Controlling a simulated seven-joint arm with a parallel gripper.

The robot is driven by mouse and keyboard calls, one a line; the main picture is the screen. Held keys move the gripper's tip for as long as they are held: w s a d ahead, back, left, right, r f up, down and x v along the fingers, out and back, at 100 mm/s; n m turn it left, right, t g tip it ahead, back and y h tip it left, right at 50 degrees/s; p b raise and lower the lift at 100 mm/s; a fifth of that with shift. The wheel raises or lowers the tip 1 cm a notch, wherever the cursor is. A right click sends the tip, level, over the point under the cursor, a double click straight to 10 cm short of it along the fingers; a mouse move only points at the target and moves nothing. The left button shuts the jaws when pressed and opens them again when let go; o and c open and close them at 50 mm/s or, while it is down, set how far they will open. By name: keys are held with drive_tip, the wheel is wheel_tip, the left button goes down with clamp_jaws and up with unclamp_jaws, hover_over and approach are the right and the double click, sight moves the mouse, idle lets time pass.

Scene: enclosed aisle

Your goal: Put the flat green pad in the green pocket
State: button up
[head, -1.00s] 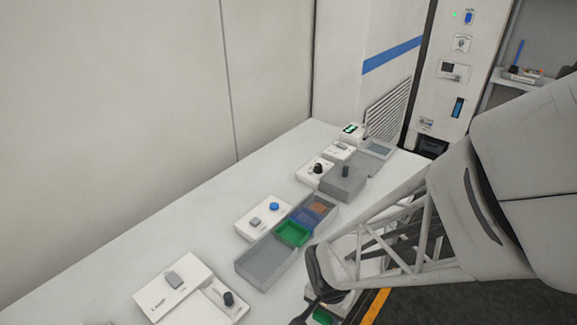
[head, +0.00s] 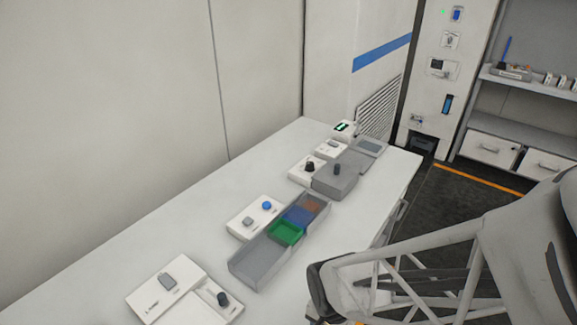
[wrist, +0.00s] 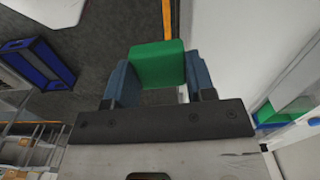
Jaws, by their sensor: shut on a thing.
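The flat green pad (wrist: 158,65) is held between the two blue-grey fingers of my gripper (wrist: 160,82) in the wrist view. My gripper is shut on it, and grey floor lies behind it. The green pocket (head: 286,232) is a square compartment in the grey tray (head: 262,278) on the white bench in the head view. It looks empty. In the head view my arm is right of the tray, and the gripper and pad are out of sight below the frame.
Blue (head: 299,216) and orange (head: 313,206) compartments adjoin the green pocket. A white box with a blue knob (head: 266,205) stands left of the tray.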

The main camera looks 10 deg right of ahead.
idle(0.3)
drive_tip(key=w+a+r, duration=0.1)
drive_tip(key=w+r, duration=0.1)
drive_tip(key=w, duration=0.8)
drive_tip(key=w+a+r, duration=0.2)
drive_tip(key=w+r, duration=0.1)
drive_tip(key=w, duration=0.8)
drive_tip(key=w+a+r+m, duration=0.1)
drive_tip(key=w+a+r, duration=0.1)
drive_tip(key=w, duration=0.9)
drive_tip(key=shift+a+r, duration=0.15)
drive_tip(key=shift+r, duration=0.1)
drive_tip(key=shift+f, duration=0.2)
drive_tip(key=shift+f, duration=3.8)
drive_tip(key=o, duration=1)
